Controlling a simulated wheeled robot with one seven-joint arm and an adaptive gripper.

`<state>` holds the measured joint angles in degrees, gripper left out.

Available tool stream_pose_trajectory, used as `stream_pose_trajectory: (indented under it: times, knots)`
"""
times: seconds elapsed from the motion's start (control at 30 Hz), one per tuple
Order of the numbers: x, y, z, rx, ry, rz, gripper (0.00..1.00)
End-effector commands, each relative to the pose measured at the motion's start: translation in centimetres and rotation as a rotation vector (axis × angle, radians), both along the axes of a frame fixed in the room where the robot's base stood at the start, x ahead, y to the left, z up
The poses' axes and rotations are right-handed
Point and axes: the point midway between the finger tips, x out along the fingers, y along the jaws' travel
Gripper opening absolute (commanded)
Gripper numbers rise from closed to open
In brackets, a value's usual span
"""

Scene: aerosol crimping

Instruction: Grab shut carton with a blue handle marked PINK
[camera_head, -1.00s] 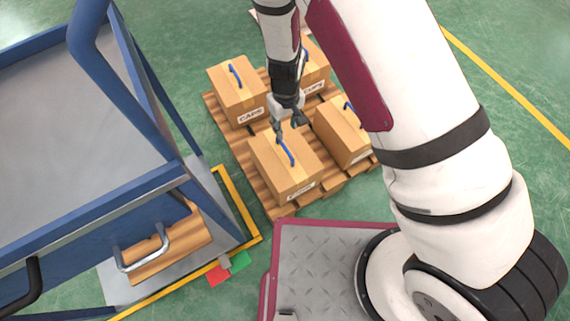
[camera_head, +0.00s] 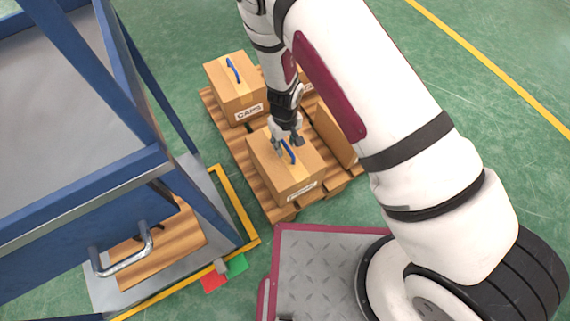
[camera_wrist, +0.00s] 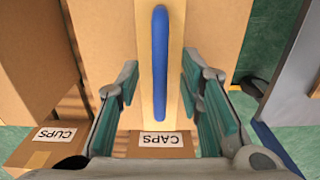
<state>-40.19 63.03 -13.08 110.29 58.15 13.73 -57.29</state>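A shut carton with a blue handle (camera_head: 288,152) stands at the near end of a pallet in the head view. Its front label (camera_head: 303,190) is too small to read. My gripper (camera_head: 286,142) is just above its top. In the wrist view my gripper (camera_wrist: 163,100) is open, with green-padded fingers on either side of the blue handle (camera_wrist: 160,60). The handle lies between them in the picture; nothing is gripped. The carton top (camera_wrist: 215,35) fills the upper middle. I cannot read the word PINK anywhere.
A CAPS carton (camera_head: 236,85) stands behind on the pallet (camera_head: 240,145); its label (camera_wrist: 160,140) shows in the wrist view. A CUPS carton (camera_wrist: 45,145) and a carton at right (camera_head: 335,135) are close by. A blue cart (camera_head: 150,175) stands left.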

Motion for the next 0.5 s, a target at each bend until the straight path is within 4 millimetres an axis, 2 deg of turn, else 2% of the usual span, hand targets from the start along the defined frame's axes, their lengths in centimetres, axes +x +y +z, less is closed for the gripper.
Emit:
stream_pose_trajectory:
  times: [0.07, 0.3, 0.33, 0.47, 0.5]
  knots:
    - [0.02, 0.02, -0.62, 0.001, -0.001, 0.0, 0.34]
    - [0.05, 0.02, -0.62, 0.001, -0.001, 0.0, 0.34]
    - [0.05, 0.02, -0.61, 0.001, -0.001, 0.0, 0.32]
    - [0.04, 0.01, -0.61, 0.001, -0.001, 0.0, 0.02]
    - [0.04, 0.01, -0.61, 0.001, -0.001, 0.0, 0.0]
